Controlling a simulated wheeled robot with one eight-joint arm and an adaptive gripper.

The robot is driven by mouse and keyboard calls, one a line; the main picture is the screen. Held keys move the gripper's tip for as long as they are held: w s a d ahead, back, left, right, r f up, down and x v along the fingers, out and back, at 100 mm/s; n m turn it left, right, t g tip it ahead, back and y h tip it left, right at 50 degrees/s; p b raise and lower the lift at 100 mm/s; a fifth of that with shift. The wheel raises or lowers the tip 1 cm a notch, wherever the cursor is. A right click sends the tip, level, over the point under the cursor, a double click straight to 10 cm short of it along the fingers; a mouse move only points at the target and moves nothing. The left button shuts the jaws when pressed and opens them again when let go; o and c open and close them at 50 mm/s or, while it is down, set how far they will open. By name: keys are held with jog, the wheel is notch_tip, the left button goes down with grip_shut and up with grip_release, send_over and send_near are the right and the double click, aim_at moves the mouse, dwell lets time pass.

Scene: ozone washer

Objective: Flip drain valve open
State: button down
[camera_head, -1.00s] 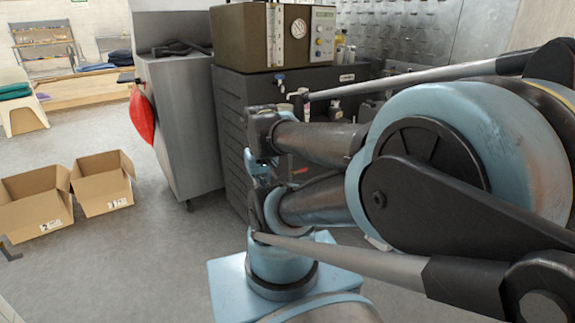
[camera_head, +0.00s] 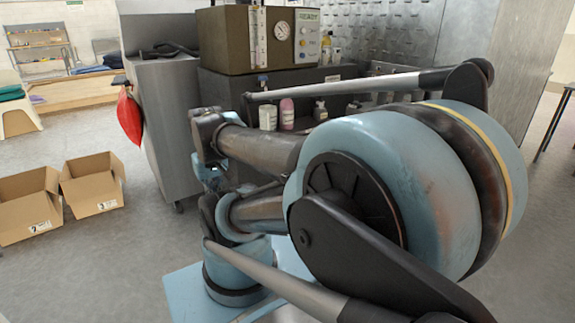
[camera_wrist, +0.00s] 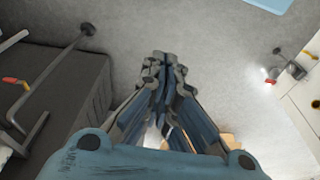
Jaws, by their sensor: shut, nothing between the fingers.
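My gripper (camera_wrist: 166,62) is shut and empty in the wrist view, its fingers together over bare grey floor. In the head view my arm fills the middle, and I cannot make out the fingers. The brown washer unit (camera_head: 222,40) has a gauge, a flow tube and a panel reading READY. A small blue-handled tap (camera_head: 262,78) shows under its front. In the wrist view a red-and-yellow handle (camera_wrist: 14,82) sits on a grey pipe at the left. A small metal fitting with a red tip (camera_wrist: 271,82) is at the right. I cannot tell which is the drain valve. My gripper touches none of them.
The washer stands on a dark cabinet (camera_head: 222,88), beside a steel cabinet (camera_head: 165,110). Two open cardboard boxes (camera_head: 93,184) lie on the floor at left. Floor between is clear.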

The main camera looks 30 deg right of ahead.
jog(key=w+d+r+t+y, duration=0.1)
jog(key=w+d+r, duration=0.15)
jog(key=w, duration=0.35)
jog(key=w+d+r+y, duration=0.1)
jog(key=w+d+r, duration=0.15)
jog(key=w, duration=0.45)
jog(key=w+d+f+t, duration=0.1)
jog(key=w+d+t, duration=0.1)
jog(key=w+d, duration=0.9)
jog(key=d+f+t, duration=0.2)
jog(key=d+f, duration=0.3)
jog(key=d, duration=1)
jog(key=d+f+t+h, duration=0.1)
jog(key=d+f, duration=0.4)
jog(key=d, duration=1.1)
jog(key=shift+w+n+t, duration=0.3)
jog(key=shift+w+t, duration=0.1)
jog(key=shift+w, duration=0.05)
